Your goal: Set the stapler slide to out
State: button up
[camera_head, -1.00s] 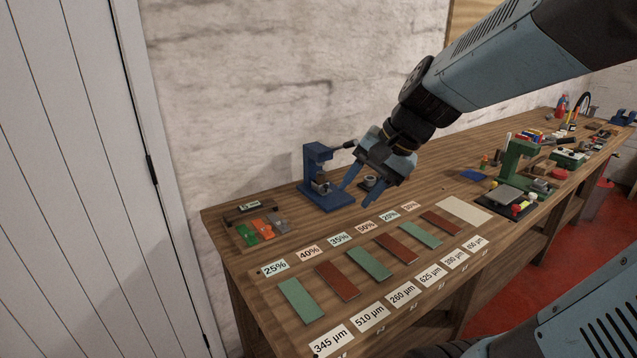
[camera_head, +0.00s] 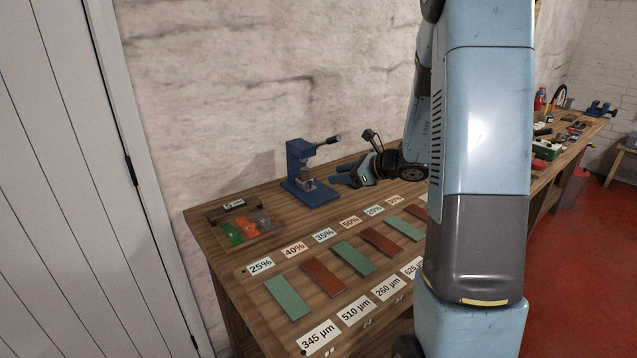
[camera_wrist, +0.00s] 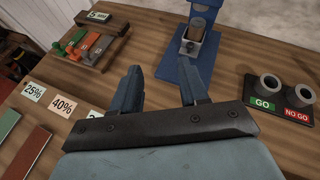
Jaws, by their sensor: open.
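No thing is plainly recognisable as a stapler, and I cannot tell which part is its slide. A blue bench device (camera_head: 303,172) with a lever handle stands upright at the back of the bench. In the wrist view its blue base (camera_wrist: 190,72) and a metal cylinder in its holder show at top centre; its top is cut off. My gripper (camera_head: 338,178) is low over the bench, just right of that device. In the wrist view my gripper (camera_wrist: 160,82) is open and empty, its fingers pointing towards the device's base.
A black GO / NO GO block (camera_wrist: 278,100) with two cylinders sits right of my gripper. A wooden tray (camera_wrist: 95,62) of coloured pieces lies left. Red and green plates (camera_head: 287,297) with labels line the bench front. My arm hides the bench's middle right.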

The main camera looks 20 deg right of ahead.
aim_at(312, 182)
jog(key=w+d+f+m+t+h, duration=0.1)
jog(key=w+d+f+m, duration=0.2)
jog(key=d+f, duration=0.1)
jog(key=x, duration=0.9)
jog(key=r+x, duration=0.1)
jog(key=x, duration=0.3)
jog(key=shift+w+a+f, duration=0.15)
jog(key=shift+w+a, duration=0.15)
jog(key=shift+a, duration=0.05)
jog(key=shift+t, duration=0.3)
grip_shut()
jog(key=shift+d, duration=0.1)
